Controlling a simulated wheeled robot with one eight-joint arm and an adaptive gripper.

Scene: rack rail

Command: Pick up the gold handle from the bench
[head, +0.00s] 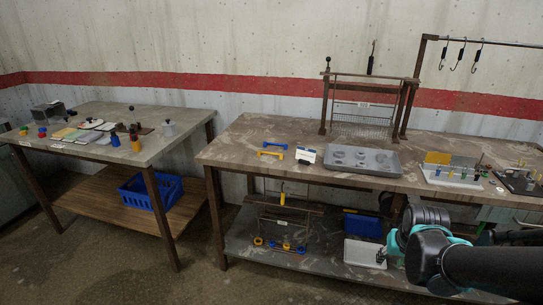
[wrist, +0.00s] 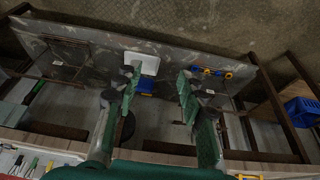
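The gold handle (head: 270,154) is a small yellow bar-shaped handle. It lies on the left part of the dark bench top (head: 232,150) in the head view, just in front of a similar blue handle (head: 275,144). My gripper (head: 384,256) is at the lower right of the head view, in front of the bench and well right of the gold handle. In the wrist view my gripper (wrist: 159,80) has its two green-padded fingers spread apart with nothing between them, above the view of the lower shelf.
A white labelled block (head: 306,156) and a grey tray (head: 360,160) stand right of the handles. A rack frame (head: 326,105) rises behind. The lower shelf holds a white tray (head: 362,253). A second table (head: 180,140) stands left, with floor between.

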